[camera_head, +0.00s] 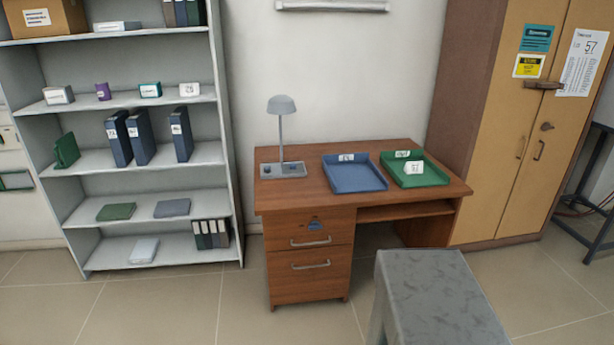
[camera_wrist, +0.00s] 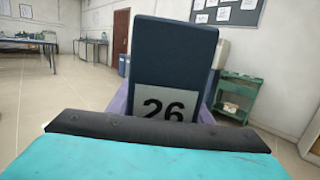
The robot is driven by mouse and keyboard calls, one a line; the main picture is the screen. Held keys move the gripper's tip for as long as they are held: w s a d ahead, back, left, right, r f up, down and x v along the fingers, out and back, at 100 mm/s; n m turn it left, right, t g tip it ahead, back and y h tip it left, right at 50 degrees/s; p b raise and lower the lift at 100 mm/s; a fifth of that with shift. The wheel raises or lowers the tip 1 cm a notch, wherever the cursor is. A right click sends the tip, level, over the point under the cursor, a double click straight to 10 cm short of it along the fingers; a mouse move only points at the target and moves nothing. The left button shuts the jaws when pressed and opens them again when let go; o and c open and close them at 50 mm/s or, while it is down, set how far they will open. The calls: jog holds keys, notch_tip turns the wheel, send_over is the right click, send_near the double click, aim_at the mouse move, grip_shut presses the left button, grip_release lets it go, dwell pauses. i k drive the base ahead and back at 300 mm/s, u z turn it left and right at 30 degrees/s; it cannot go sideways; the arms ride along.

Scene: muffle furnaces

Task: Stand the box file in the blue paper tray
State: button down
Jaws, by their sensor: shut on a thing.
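A dark blue box file (camera_wrist: 175,55) with a white label reading 26 stands up in front of the camera in the wrist view. My gripper (camera_wrist: 168,100) is shut on it, with purple fingers partly showing at its sides. The file's lower end is hidden behind the black and teal edge of my gripper. In the head view the blue paper tray (camera_head: 355,175) lies on the wooden desk (camera_head: 300,196), left of a green tray. It looks empty and has a small label at its back. My gripper and the held file do not show in the head view.
The green tray (camera_head: 432,178) holds a white labelled item (camera_head: 413,168). A grey lamp (camera_head: 281,105) stands at the desk's left. A shelf unit (camera_head: 230,170) with several files is on the left, a tall cabinet (camera_head: 490,130) on the right. A grey-topped block (camera_head: 440,290) stands before the desk.

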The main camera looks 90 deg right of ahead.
aim_at(353, 175)
jog(key=k, duration=0.1)
jog(key=z, duration=2.5)
jog(key=i, duration=1)
jog(key=z, duration=0.05)
